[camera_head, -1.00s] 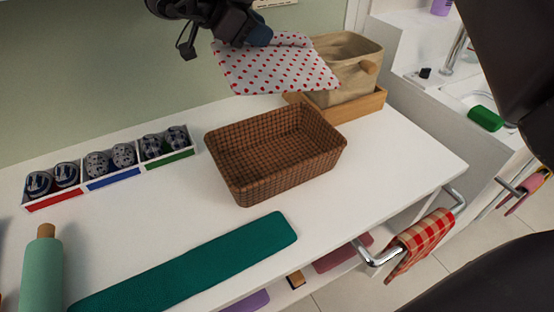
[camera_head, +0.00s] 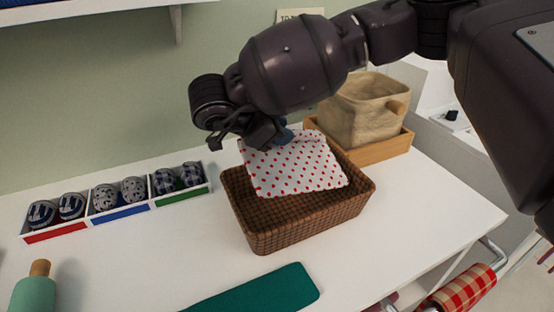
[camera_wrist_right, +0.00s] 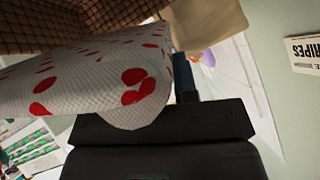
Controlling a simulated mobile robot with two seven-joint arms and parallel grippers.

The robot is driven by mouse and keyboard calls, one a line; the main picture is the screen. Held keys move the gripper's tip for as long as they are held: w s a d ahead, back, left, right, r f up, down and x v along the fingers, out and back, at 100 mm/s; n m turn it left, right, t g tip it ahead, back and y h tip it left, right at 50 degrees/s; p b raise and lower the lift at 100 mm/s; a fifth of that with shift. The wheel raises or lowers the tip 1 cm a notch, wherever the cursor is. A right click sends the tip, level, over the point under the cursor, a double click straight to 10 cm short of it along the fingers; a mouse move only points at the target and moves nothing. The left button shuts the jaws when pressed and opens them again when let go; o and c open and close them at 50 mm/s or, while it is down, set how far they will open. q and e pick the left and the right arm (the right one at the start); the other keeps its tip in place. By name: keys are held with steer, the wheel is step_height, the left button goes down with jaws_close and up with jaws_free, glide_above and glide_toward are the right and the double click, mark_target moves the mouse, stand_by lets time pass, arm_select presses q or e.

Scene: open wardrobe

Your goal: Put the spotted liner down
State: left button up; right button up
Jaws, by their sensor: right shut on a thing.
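The spotted liner (camera_head: 300,168) is white cloth with red dots. It is spread out over the brown woven basket (camera_head: 290,237) on the white counter, covering much of its opening. My right gripper (camera_head: 282,138) is shut on the liner's back edge, above the basket's back side. In the right wrist view the liner (camera_wrist_right: 90,75) hangs from the jaws in a fold, with the basket's weave (camera_wrist_right: 70,22) beyond it. I cannot tell whether the liner touches the basket's inside. My left gripper is not in view.
A beige fabric bin (camera_head: 362,112) stands in a wooden tray (camera_head: 385,150) right behind the basket. A divided box (camera_head: 120,213) with rolled patterned items lies left. A teal mat (camera_head: 265,292) and a green bottle-like roll (camera_head: 35,292) are in front.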

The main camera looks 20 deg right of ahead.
mark_target(279, 157)
steer(key=shift+f, duration=0.85)
step_height(279, 157, down, 5)
steer(key=shift+f+b, duration=0.1)
steer(key=shift+b, duration=0.7)
steer(key=shift+f, duration=0.15)
steer(key=shift+r, duration=0.2)
steer(key=o, duration=0.5)
steer(key=shift+f, duration=0.15)
steer(key=o, duration=0.5)
steer(key=shift+c, duration=0.2)
